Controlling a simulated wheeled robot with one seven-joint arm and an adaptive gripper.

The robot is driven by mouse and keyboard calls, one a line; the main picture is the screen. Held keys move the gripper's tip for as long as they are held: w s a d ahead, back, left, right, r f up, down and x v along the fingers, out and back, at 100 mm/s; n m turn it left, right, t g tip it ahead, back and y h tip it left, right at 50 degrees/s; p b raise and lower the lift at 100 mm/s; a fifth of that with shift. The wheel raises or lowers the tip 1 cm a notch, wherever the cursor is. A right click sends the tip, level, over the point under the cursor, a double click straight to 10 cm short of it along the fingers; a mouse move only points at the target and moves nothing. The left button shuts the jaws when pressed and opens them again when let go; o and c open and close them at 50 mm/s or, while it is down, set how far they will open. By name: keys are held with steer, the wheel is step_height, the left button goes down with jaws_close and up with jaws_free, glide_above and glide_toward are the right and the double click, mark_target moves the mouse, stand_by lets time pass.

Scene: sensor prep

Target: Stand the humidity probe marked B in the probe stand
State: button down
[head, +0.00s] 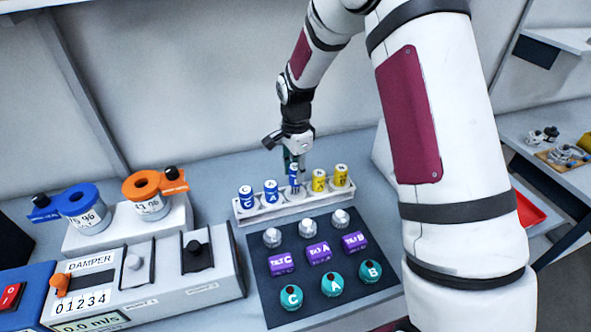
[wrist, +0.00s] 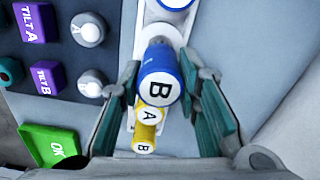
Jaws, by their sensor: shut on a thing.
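My gripper (head: 294,164) is shut on a blue probe marked B (wrist: 158,84), one finger on each side of it. The held probe also shows in the head view (head: 294,180), at the middle of a white rack (head: 262,216). Its top looks higher than its neighbours. Whether its lower end is still in a hole is hard to tell. Blue probes marked C (head: 246,199) and A (head: 270,191) stand to its left. Yellow probes A (head: 319,180) and B (head: 341,175) stand to its right.
In front of the rack, a dark mat (head: 262,284) holds white knobs, purple tilt blocks and teal round pieces. A damper panel (head: 150,282) and blue and orange ring holders (head: 152,186) stand on the left.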

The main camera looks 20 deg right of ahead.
steer(key=shift+f+b, duration=0.65)
steer(key=shift+f, duration=1.4)
stand_by(3.3)
steer(key=c, duration=0.9)
jaws_free()
steer(key=shift+o, duration=0.2)
steer(key=shift+r, duration=0.15)
steer(key=shift+r+p, duration=0.85)
steer(key=shift+r, duration=3.05)
